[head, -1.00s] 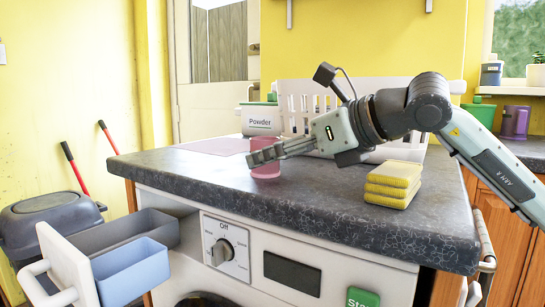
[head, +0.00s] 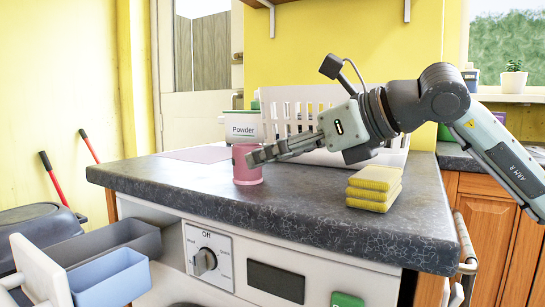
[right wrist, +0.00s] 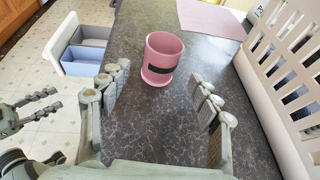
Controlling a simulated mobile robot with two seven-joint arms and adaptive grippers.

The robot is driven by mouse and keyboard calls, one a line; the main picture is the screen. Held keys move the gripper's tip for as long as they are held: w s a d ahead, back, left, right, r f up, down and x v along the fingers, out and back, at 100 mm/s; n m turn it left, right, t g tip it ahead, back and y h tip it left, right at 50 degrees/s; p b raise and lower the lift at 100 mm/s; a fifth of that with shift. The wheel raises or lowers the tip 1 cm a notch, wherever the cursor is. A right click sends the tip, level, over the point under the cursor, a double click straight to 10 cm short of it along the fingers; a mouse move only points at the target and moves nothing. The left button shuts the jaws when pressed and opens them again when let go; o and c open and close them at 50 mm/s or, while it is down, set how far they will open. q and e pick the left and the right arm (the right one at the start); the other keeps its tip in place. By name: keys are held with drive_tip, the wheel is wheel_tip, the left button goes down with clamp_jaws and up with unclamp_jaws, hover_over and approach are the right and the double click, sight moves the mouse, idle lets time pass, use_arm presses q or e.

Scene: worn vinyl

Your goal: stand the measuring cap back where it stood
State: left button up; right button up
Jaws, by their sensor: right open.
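The measuring cap, a pink cup with a dark band (head: 246,175), stands upright on the dark speckled worktop (head: 300,205), in front of the pink mat (head: 205,153). The right wrist view shows the cap (right wrist: 161,60) with its open mouth up, ahead of my right gripper. My right gripper (head: 252,157) is open and empty. In the right wrist view its two fingers (right wrist: 162,88) are spread wide, with the cap just beyond the tips and apart from them. My left gripper (right wrist: 48,104) shows only in the right wrist view, at the left edge, open and empty over the floor.
A white slatted basket (head: 300,112) and a powder box (head: 242,126) stand behind the cap. Yellow sponges (head: 374,188) are stacked to the right under my right arm. The open detergent drawer (head: 110,275) sticks out at the lower left. The worktop's front middle is clear.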

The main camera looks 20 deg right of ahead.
drive_tip(key=shift+s+d+r, duration=0.2)
drive_tip(key=shift+s+d, duration=0.05)
drive_tip(key=shift+s, duration=0.15)
drive_tip(key=shift+v, duration=6)
drive_tip(key=shift+s+a, duration=0.1)
